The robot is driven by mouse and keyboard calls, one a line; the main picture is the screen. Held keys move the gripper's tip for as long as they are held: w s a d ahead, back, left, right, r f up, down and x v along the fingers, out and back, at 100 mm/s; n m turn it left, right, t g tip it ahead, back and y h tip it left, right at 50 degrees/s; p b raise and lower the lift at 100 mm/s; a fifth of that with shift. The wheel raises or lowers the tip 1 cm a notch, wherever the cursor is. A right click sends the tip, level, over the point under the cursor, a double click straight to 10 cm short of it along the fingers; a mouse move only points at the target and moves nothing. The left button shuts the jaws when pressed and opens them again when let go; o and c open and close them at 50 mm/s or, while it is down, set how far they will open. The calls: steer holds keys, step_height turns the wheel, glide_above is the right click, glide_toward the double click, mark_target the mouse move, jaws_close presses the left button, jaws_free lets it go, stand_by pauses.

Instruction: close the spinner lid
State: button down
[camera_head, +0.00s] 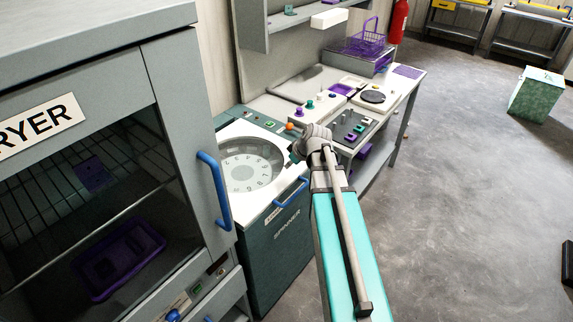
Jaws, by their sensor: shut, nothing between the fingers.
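The spinner (280,250) is a dark teal cabinet, named on its front, standing just right of the dryer. Its white lid (234,132) has a round, window-like area showing a pale disc (250,170) with numbers. The lid looks roughly flat over the cabinet; I cannot tell whether it is fully down or slightly raised. A blue handle (288,203) runs along its front edge. My gripper (293,154) is at the right side of the lid, partly hidden by my wrist. It is shut and empty; I cannot tell whether it touches the lid.
The dryer (180,110) with a blue door handle (214,190) stands close on the left. Behind the spinner is a bench (405,88) with controls and a purple basket (367,42). A green box (535,95) stands on the open floor at right.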

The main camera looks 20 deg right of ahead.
steer(key=f+b, duration=0.2)
steer(key=f, duration=0.1)
steer(key=f+b, duration=0.3)
steer(key=s+f+b, duration=0.1)
steer(key=f+b, duration=0.2)
steer(key=shift+d, duration=0.2)
steer(key=shift+s, duration=0.25)
steer(key=shift+s+f, duration=0.1)
steer(key=shift+w+r+p, duration=0.3)
steer(key=shift+r+p, duration=0.35)
steer(key=shift+r, duration=0.1)
steer(key=p, duration=1)
glide_toward(288, 185)
steer(key=v, duration=0.3)
steer(key=s+v, duration=0.1)
steer(key=v, duration=0.1)
steer(key=shift+d+f, duration=0.25)
steer(key=shift+a, duration=0.1)
